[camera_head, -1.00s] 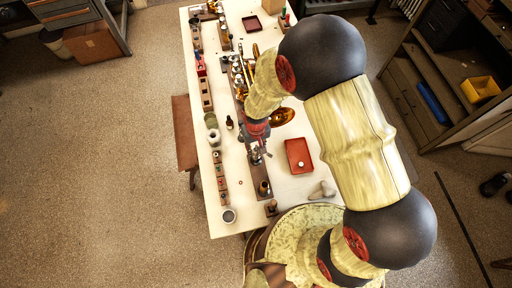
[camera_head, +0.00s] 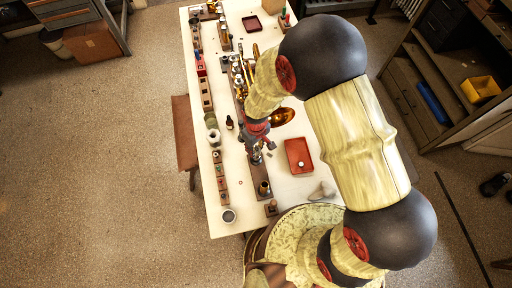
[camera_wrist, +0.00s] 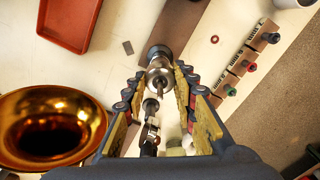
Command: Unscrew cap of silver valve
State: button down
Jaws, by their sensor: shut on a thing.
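In the wrist view the silver valve (camera_wrist: 159,54) stands beyond my fingertips on a brown wooden strip, seen nearly end-on. Its silver cap (camera_wrist: 158,75), with a thin stem, lies between the pads of my gripper (camera_wrist: 159,72). The two fingers are shut on the cap from left and right. In the head view my gripper (camera_head: 257,149) is low over the strip in the middle of the table, and the valve (camera_head: 256,159) shows small just below it. My wrist partly hides the cap there.
A brass horn bell (camera_wrist: 52,128) is close to my left finger in the wrist view. Small wooden blocks (camera_wrist: 240,60) line the table edge.

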jog(key=shift+n, duration=0.3)
jog(key=n, duration=0.3)
jog(key=shift+n, duration=1)
jog(key=shift+n, duration=0.9)
jog(key=n, duration=0.3)
jog(key=shift+n, duration=0.3)
jog(key=n, duration=0.4)
jog(key=shift+r, duration=0.1)
jog(key=shift+n, duration=0.5)
